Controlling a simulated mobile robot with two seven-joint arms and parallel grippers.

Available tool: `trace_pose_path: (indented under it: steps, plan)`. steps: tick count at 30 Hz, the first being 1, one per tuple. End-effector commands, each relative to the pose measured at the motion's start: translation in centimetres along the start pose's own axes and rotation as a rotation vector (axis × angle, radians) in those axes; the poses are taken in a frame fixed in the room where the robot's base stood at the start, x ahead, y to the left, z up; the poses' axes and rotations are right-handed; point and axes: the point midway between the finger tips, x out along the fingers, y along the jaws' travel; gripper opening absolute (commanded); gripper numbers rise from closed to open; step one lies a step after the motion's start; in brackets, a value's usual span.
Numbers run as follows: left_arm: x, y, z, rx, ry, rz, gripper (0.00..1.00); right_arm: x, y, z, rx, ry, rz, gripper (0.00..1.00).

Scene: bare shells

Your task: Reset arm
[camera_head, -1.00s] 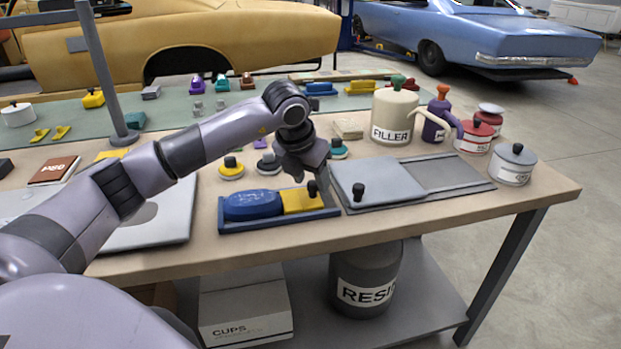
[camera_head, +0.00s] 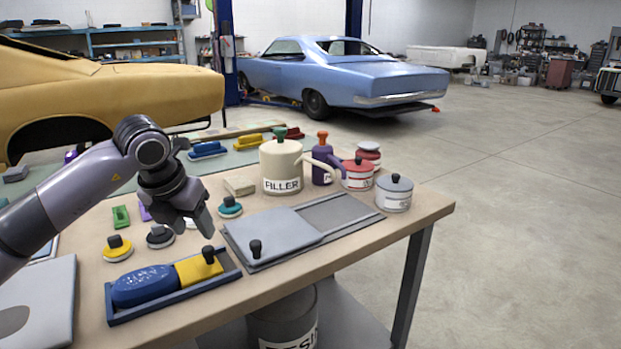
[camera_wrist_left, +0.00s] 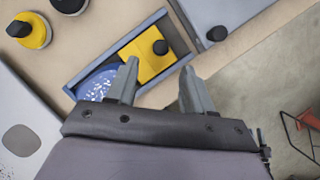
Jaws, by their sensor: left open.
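My left gripper (camera_head: 197,221) hangs above the workbench, over the back right part of a blue tray. In the left wrist view its two fingers (camera_wrist_left: 157,84) stand apart with nothing between them. The blue tray (camera_head: 228,273) holds a speckled blue block (camera_head: 145,286) and a yellow block (camera_head: 192,271) with a black knob. The yellow block also shows in the left wrist view (camera_wrist_left: 138,45), just beyond the fingers. My right gripper is in neither view.
A grey sliding-lid case (camera_head: 270,232) lies right of the tray. A cream filler can (camera_head: 281,166), a purple bottle (camera_head: 322,167), red tins (camera_head: 357,180) and a grey-lidded tin (camera_head: 394,196) stand behind it. Round knobbed pads (camera_head: 118,252) sit left. Open floor lies right of the bench.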

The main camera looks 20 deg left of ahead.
Motion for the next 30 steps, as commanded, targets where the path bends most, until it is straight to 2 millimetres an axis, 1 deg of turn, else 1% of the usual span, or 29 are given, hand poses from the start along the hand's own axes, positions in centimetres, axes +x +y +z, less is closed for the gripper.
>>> trace_pose_path:
  steps: [2,5,8,9,11,12,15,18,21,23,24,26,27,29,30]
  plan:
    - [0.2,-0.4,-0.1,0.007,0.005,-0.015,0.52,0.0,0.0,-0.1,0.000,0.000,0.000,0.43]
    - [1.4,-2.7,-1.0,0.038,0.027,-0.100,0.52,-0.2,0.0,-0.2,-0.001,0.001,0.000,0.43]
    - [3.0,-7.4,-2.8,0.083,0.066,-0.285,0.52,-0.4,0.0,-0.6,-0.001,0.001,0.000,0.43]
    - [3.5,-9.7,-3.8,0.093,0.086,-0.381,0.52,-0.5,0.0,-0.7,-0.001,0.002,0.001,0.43]
    - [4.0,-13.2,-5.4,0.098,0.114,-0.538,0.52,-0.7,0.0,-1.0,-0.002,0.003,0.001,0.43]
    - [4.0,-15.4,-6.5,0.091,0.131,-0.645,0.52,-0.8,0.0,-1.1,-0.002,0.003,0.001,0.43]
    - [3.2,-20.2,-8.8,0.034,0.166,-0.900,0.52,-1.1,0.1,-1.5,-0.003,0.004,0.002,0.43]
    - [1.8,-23.8,-10.3,-0.078,0.192,-1.139,0.52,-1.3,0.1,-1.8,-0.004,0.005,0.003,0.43]
    - [0.2,-26.1,-11.1,-0.242,0.207,-1.349,0.52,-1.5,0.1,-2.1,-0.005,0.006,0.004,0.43]
    - [-0.6,-26.8,-11.1,-0.364,0.212,-1.459,0.52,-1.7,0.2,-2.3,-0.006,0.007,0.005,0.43]
    - [-1.0,-27.0,-11.1,-0.456,0.214,-1.523,0.52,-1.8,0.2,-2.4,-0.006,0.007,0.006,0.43]
    - [-1.3,-27.0,-10.8,-0.606,0.213,-1.605,0.52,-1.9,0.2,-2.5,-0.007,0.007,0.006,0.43]
    - [-1.3,-26.7,-10.6,-0.713,0.211,-1.648,0.52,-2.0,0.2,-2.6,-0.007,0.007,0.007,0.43]
    - [-0.9,-26.1,-10.4,-0.885,0.208,-1.698,0.52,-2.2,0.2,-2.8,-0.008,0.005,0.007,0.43]
    - [-0.4,-25.5,-10.3,-1.006,0.204,-1.719,0.52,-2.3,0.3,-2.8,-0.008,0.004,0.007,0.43]
